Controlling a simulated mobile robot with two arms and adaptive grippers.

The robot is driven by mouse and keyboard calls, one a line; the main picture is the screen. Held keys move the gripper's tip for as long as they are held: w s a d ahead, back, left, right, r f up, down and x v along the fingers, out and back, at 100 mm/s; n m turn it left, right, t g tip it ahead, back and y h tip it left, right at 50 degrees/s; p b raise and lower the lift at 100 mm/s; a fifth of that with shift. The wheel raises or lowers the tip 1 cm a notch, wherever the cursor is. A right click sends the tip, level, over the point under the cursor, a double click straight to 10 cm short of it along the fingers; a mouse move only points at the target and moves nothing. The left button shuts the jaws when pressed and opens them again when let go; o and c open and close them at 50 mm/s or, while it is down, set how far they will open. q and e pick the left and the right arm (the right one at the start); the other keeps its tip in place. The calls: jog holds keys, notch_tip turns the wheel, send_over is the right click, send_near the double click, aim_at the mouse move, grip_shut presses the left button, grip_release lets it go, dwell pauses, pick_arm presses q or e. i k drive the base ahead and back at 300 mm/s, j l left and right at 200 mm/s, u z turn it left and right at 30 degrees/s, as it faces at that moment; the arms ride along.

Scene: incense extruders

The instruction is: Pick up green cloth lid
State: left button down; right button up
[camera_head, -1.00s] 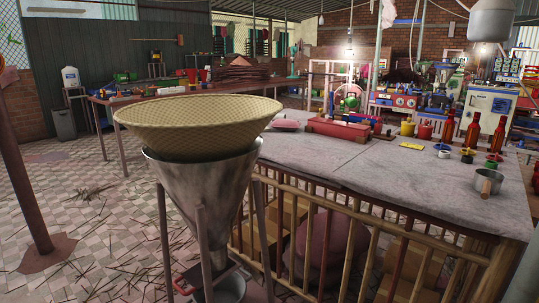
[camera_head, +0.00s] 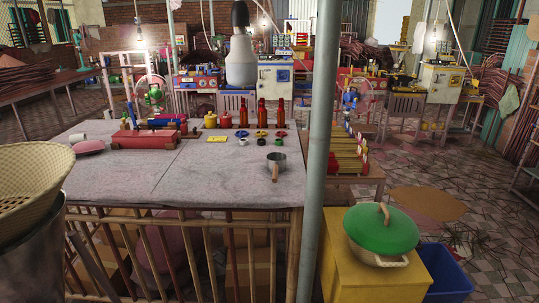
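A green lid (camera_head: 381,228) with a tan handle on top covers a pale, wide pot or basket (camera_head: 372,256). The pot stands on a yellow box-like stand (camera_head: 347,270) at the lower right of the head view. The lid looks domed and sits on the pot's rim. Neither of my grippers shows in the head view.
A grey pole (camera_head: 319,150) rises just left of the yellow stand. A cloth-covered table (camera_head: 230,185) holds a saucepan (camera_head: 276,164), several brown bottles and a red box (camera_head: 146,138). A blue bin (camera_head: 446,275) stands right of the stand. A woven basket (camera_head: 30,180) is at far left.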

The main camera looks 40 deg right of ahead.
aim_at(382, 228)
jog(key=z, duration=2.1)
